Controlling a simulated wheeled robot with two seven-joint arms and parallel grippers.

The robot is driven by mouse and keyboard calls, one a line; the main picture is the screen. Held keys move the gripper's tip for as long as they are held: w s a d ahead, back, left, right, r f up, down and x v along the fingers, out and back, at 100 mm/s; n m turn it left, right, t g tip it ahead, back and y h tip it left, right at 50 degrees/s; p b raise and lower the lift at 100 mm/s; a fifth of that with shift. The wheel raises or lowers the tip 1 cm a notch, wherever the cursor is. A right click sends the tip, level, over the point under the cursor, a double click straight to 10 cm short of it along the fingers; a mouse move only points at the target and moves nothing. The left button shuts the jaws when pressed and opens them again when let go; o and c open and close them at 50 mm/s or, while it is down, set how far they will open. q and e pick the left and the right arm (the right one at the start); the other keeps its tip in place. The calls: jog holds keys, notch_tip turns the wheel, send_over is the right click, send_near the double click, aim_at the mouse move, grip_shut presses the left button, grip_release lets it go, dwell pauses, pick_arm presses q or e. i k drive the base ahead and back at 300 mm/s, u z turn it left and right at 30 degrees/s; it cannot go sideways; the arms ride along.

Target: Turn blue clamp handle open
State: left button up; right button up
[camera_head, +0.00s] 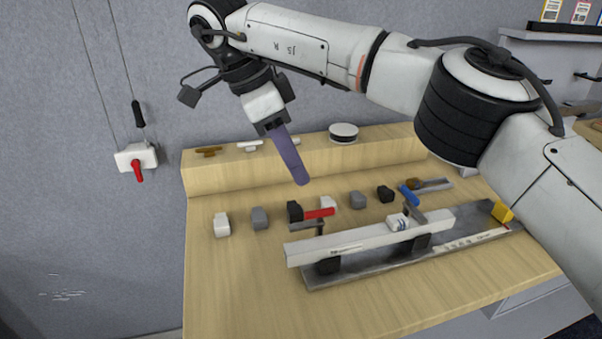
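The blue clamp handle (409,195) sits on a clamp near the right part of a long white bar (365,240); it tilts up to the left. A red clamp handle (320,213) lies nearly level on a second clamp near the bar's left end. My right gripper (273,124) is above the table, left of the blue handle and apart from it. Its dark fingers appear shut on a purple rod (290,157) that points down and right, with its tip in the air. My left gripper is out of view.
Several small white, grey and black blocks (260,217) stand behind the bar on the wooden table (225,290). A yellow block (502,211) is at the bar's right. A raised ledge at the back holds a round white-topped tin (343,132). The front left table is clear.

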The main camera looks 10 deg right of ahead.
aim_at(412, 201)
jog(key=k, duration=1)
